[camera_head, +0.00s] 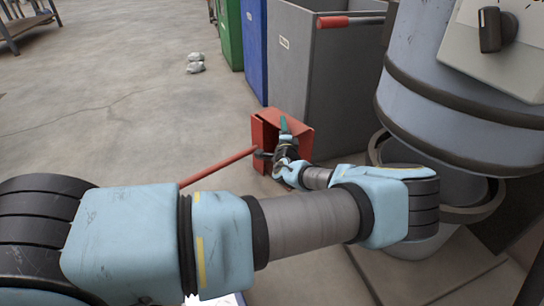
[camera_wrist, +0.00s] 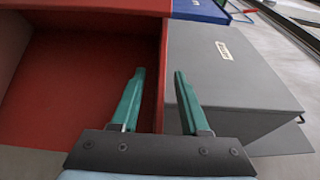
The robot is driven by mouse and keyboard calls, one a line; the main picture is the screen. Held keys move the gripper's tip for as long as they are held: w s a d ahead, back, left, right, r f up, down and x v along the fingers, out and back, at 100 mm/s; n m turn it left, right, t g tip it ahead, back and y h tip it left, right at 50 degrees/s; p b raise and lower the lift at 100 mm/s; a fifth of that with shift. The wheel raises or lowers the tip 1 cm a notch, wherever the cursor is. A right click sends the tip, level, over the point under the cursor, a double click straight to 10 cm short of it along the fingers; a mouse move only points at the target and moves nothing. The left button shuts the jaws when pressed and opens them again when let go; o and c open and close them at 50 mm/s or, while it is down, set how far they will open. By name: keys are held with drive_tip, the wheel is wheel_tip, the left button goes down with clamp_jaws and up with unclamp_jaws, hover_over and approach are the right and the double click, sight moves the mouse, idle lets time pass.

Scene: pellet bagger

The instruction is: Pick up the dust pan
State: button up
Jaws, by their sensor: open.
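The red dust pan (camera_head: 266,125) stands on the concrete floor against the grey bin, with its long red handle (camera_head: 222,167) running down to the left behind my arm. My gripper (camera_head: 284,127) is at the pan, in front of its open side. In the wrist view the dust pan (camera_wrist: 80,85) fills the left, and its right side wall (camera_wrist: 163,75) lies between the two green fingers of my gripper (camera_wrist: 156,85). The fingers are apart, one on each side of that wall. I cannot tell whether either finger touches it. My arm hides part of the handle.
A grey bin (camera_head: 330,90) stands right behind the pan, also close on the right in the wrist view (camera_wrist: 235,80). Blue (camera_head: 254,45) and green (camera_head: 231,30) bins stand farther back. A large grey machine (camera_head: 430,85) is at right.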

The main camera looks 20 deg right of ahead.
drive_tip(key=shift+w+d, duration=0.1)
drive_tip(key=shift+w, duration=0.1)
clamp_jaws()
idle(1.3)
